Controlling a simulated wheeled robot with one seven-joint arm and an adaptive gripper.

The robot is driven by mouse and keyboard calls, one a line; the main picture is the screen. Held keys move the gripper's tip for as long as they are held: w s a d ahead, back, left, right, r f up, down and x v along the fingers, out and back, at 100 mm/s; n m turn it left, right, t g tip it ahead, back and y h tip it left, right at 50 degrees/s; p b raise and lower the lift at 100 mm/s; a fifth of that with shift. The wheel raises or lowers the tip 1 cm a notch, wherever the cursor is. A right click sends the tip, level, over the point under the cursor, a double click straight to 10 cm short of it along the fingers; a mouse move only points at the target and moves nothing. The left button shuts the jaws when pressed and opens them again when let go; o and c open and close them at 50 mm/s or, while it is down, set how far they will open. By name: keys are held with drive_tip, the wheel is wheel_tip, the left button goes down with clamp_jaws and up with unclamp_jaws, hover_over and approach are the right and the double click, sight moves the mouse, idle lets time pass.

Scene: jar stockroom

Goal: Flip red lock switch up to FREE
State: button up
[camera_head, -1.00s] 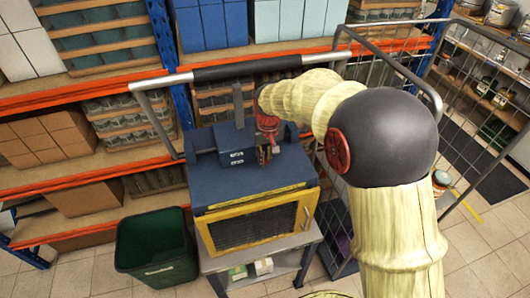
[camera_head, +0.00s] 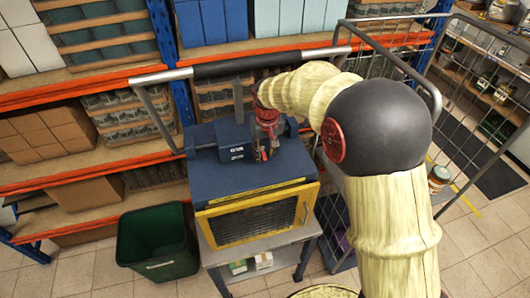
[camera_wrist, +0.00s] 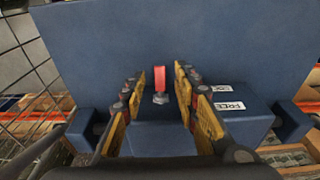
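The red lock switch (camera_wrist: 159,76) stands out from a small grey base on the blue machine (camera_wrist: 110,60) in the wrist view. My gripper (camera_wrist: 160,92) is open, with one yellow-and-black finger on each side of the switch. Gaps show between the switch and both fingers; the switch looks a little nearer the right finger. A white label reading FREE (camera_wrist: 229,106) is on the blue block to the right, with a smaller label (camera_wrist: 221,88) beyond it. In the head view my gripper (camera_head: 267,152) is over the machine's top (camera_head: 210,172), and the switch cannot be made out there.
A yellow-framed mesh door (camera_head: 257,220) forms the machine's front. A bar handle (camera_head: 245,67) arches behind it. A green bin (camera_head: 157,243) stands to the left, a wire cage trolley (camera_head: 385,75) to the right. Loaded shelves (camera_head: 60,190) stand behind.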

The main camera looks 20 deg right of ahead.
drive_tip(key=shift+f, duration=0.1)
drive_tip(key=t+b, duration=0.1)
drive_tip(key=b, duration=0.2)
drive_tip(key=f+t+b, duration=0.1)
drive_tip(key=b, duration=0.2)
drive_tip(key=shift+s+f+t, duration=0.1)
drive_tip(key=shift+s+t, duration=0.1)
drive_tip(key=shift+t, duration=0.2)
drive_tip(key=v, duration=0.8)
drive_tip(key=s+f, duration=0.1)
drive_tip(key=s+f+g, duration=0.1)
drive_tip(key=s, duration=0.1)
drive_tip(key=shift+s, duration=0.2)
drive_tip(key=s+f+b, duration=0.2)
drive_tip(key=s+b, duration=0.2)
drive_tip(key=s, duration=0.7)
drive_tip(key=s+f+b, duration=0.2)
drive_tip(key=s+b, duration=0.2)
drive_tip(key=s, duration=0.8)
drive_tip(key=shift+t, duration=0.4)
drive_tip(key=shift+s+f, duration=0.1)
